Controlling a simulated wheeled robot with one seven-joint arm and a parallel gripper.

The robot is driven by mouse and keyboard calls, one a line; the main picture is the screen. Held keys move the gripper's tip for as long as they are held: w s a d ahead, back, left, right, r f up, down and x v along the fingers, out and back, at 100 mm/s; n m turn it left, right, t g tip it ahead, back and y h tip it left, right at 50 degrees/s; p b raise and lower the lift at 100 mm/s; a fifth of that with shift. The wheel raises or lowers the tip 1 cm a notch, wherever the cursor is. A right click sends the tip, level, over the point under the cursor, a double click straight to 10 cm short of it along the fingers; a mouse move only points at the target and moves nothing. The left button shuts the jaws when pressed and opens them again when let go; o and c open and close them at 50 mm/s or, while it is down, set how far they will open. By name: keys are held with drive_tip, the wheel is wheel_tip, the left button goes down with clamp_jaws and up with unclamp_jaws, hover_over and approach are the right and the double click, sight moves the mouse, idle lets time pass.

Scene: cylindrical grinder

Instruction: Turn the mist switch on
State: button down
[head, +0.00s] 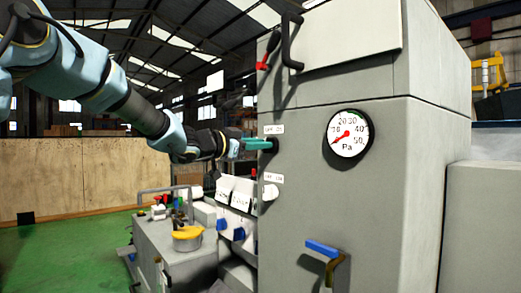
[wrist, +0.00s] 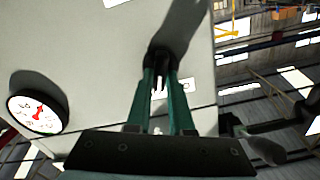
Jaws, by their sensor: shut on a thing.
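A dark knob (head: 274,144) sticks out from the left face of the grey machine cabinet, just under a small white label (head: 274,129) whose text I cannot read. My gripper (head: 262,144) reaches it from the left with its green fingers shut on it. In the wrist view my gripper (wrist: 161,72) has both fingertips at the sides of the dark knob (wrist: 160,56). The fingertips hide part of the knob, so its turn position cannot be told. I cannot read which switch is the mist switch.
A round pressure gauge (head: 348,133) is on the cabinet's front, with a blue-handled valve (head: 322,249) lower down. A red lever (head: 268,52) is above. Green floor (head: 70,250) is clear at left.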

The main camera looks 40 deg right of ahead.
drive_tip(key=shift+s+f+m+b, duration=0.15)
drive_tip(key=shift+m+b, duration=1.1)
drive_tip(key=shift+m, duration=0.65)
drive_tip(key=shift+w+f+m+b, duration=0.1)
drive_tip(key=shift+m+b, duration=1.15)
drive_tip(key=shift+m, duration=0.65)
drive_tip(key=c, duration=0.8)
unclamp_jaws()
drive_tip(key=shift+r, duration=0.1)
drive_tip(key=a+b, duration=0.2)
drive_tip(key=a, duration=0.8)
drive_tip(key=shift+w+a, duration=0.25)
drive_tip(key=shift+a, duration=0.15)
